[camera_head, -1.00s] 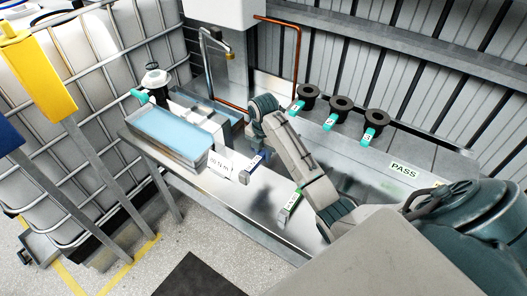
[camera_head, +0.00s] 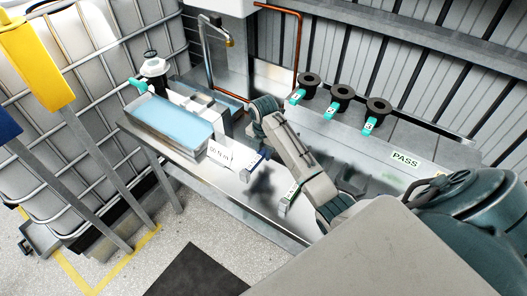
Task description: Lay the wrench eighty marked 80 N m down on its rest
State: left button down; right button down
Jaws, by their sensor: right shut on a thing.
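My right gripper (camera_head: 256,132) is at the far end of my right arm, over the bench. It is shut on the wrench, but the arm hides its fingers and almost all of the wrench. A white card (camera_head: 219,154) with "N m" lettering stands just left of the gripper; its number is hard to read. A small blue-faced block (camera_head: 255,158) is below the gripper, and a green-faced block (camera_head: 289,194) is nearer the front edge. I cannot tell which part is the rest, or whether the wrench touches it. My left gripper is out of view.
A tray of blue liquid (camera_head: 168,125) fills the bench's left end, with a tap (camera_head: 229,42) behind it. Black rings with teal tags (camera_head: 340,92) line the back right. A PASS label (camera_head: 405,160) is on the right. The bench (camera_head: 225,192) has bare metal along its front.

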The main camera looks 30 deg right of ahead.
aim_at(264, 166)
jog(key=shift+f, duration=0.1)
dwell(0.3)
jog(key=shift+f, duration=0.6)
jog(key=shift+f+b, duration=0.3)
jog(key=shift+f, duration=0.9)
dwell(0.4)
jog(key=c, duration=0.6)
grip_release()
